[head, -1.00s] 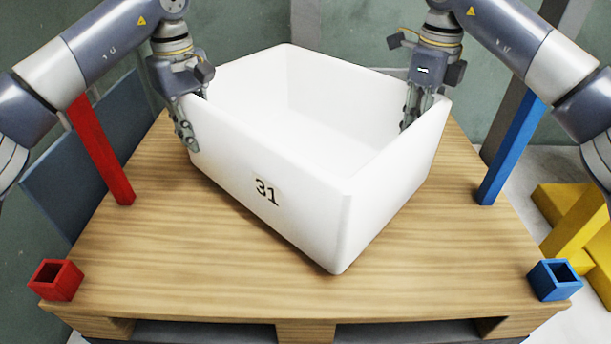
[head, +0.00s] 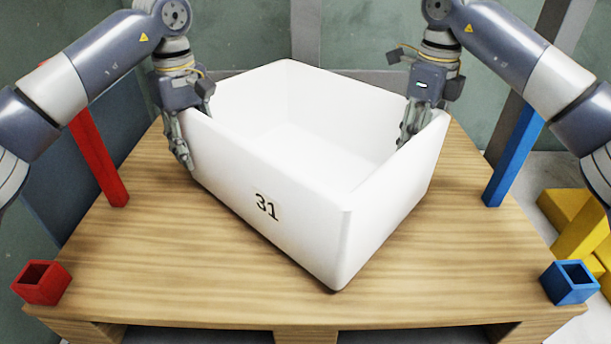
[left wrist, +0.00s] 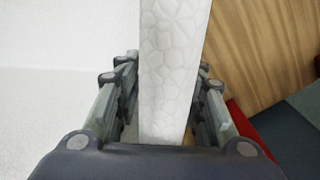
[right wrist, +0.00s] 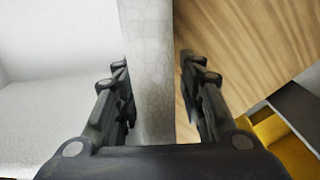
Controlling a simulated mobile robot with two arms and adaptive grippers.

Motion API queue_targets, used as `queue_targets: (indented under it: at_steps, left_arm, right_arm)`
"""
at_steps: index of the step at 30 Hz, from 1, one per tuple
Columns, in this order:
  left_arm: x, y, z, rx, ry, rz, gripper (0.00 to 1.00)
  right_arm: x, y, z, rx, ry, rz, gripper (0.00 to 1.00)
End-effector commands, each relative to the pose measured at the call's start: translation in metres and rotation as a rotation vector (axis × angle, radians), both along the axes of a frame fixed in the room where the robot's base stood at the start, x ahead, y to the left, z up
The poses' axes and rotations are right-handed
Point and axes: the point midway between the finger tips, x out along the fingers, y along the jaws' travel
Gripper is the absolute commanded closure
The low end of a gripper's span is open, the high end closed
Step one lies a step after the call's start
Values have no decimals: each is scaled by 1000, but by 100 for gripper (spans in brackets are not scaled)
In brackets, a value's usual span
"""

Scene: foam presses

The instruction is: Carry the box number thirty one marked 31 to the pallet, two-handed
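The white foam box marked 31 (head: 290,215) is open-topped and stands at an angle over the wooden pallet (head: 150,285), one corner towards me. Its underside is at or close to the boards; I cannot tell if it touches. My left gripper (head: 180,145) has its fingers on both sides of the left wall, closed on it; the left wrist view shows this wall (left wrist: 170,70) between the fingers. My right gripper (head: 413,122) straddles the right wall; the right wrist view shows that wall (right wrist: 148,60) between its fingers, with a thin gap seeming to show on one side. The box is empty.
Red posts stand at the pallet's left, a tall one (head: 98,155) and a short hollow one (head: 41,283). Blue ones stand at the right, tall (head: 514,155) and short (head: 570,282). Yellow blocks (head: 580,225) lie on the floor beyond. Bare boards surround the box.

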Motion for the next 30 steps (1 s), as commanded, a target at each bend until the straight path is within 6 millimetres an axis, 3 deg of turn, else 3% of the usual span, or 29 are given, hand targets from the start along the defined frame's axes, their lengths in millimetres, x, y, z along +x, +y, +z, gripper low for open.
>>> queue_targets:
  at_steps: [7, 19, 30]
  left_arm:
    - [1, -1, 12, -1, -2, -1, 64]
    - [0, -1, 90, 1, -4, 1, 64]
    - [0, 0, 119, 0, 0, 1, 64]
  right_arm:
    - [0, 1, 0, 1, -1, 2, 64]
    - [0, 1, 0, 1, 0, 2, 64]
    - [0, 1, 2, 1, -1, 2, 64]
